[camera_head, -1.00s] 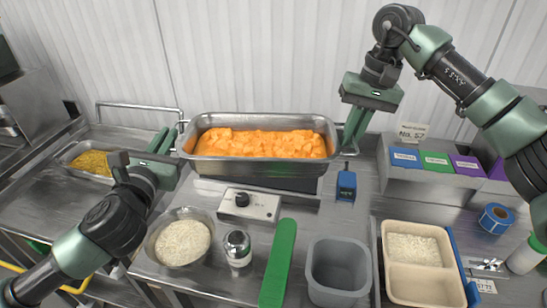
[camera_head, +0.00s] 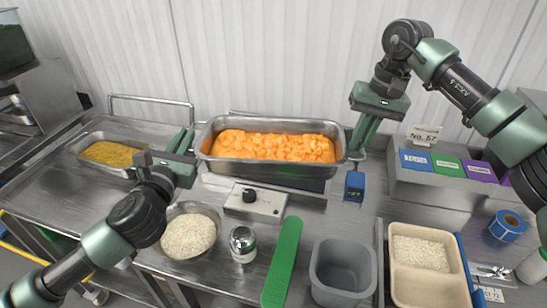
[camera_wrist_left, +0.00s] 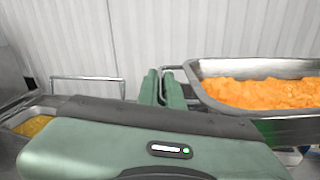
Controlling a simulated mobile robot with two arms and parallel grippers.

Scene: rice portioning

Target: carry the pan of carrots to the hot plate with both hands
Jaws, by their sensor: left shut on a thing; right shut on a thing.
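The steel pan (camera_head: 265,176) of orange carrots (camera_head: 270,146) is level above or on the hot plate (camera_head: 255,200), whose front panel with a black knob shows below it. I cannot tell whether the pan touches the plate; its top is hidden. My left gripper (camera_head: 187,138) is shut on the pan's left handle. My right gripper (camera_head: 364,134) is shut on the right handle. The left wrist view shows the left fingers (camera_wrist_left: 161,82) at the handle beside the pan's rim (camera_wrist_left: 190,78).
A tray of yellow food (camera_head: 88,139) is at left. In front are a rice bowl (camera_head: 188,255), a shaker (camera_head: 243,244), a green strip (camera_head: 283,262), a grey bin (camera_head: 342,270) and a beige tray (camera_head: 425,281). A blue device (camera_head: 354,186) stands close right of the hot plate.

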